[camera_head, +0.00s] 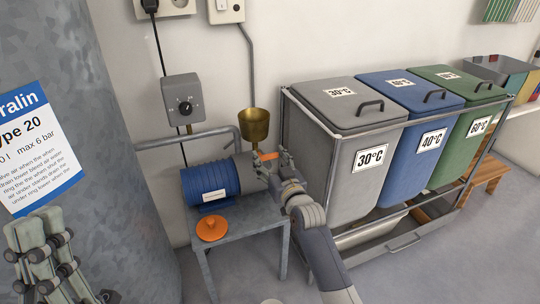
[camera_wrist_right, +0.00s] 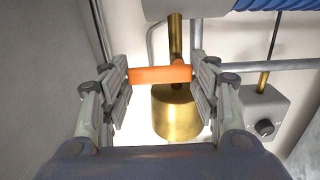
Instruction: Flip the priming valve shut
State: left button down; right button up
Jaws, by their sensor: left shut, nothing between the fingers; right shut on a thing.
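The priming valve's orange lever (camera_head: 268,156) sticks out sideways below the brass funnel (camera_head: 254,126), above the blue pump (camera_head: 212,181). In the right wrist view the lever (camera_wrist_right: 160,74) lies crosswise between the fingers, in front of the brass stem (camera_wrist_right: 175,38); the funnel (camera_wrist_right: 175,112) shows below it in that view. My right gripper (camera_head: 283,159) is shut on the lever, at the pump's right end. The valve body is mostly hidden. My left gripper (camera_head: 40,226) is shut and empty at the lower left, in front of the grey tank, far from the valve.
An orange cap (camera_head: 211,229) lies on the grey metal stand (camera_head: 246,224) before the pump. The large tank (camera_head: 108,120) fills the left. A grey bin (camera_head: 346,150) in a metal frame stands close to my right gripper, with blue and green bins beyond. A control box (camera_head: 183,99) is on the wall.

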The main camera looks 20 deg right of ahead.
jog(key=o, duration=1.1)
jog(key=shift+c, duration=0.2)
jog(key=shift+s, duration=0.1)
jog(key=s, duration=1.1)
jog(key=shift+s+d, duration=0.2)
jog(key=shift+s, duration=0.2)
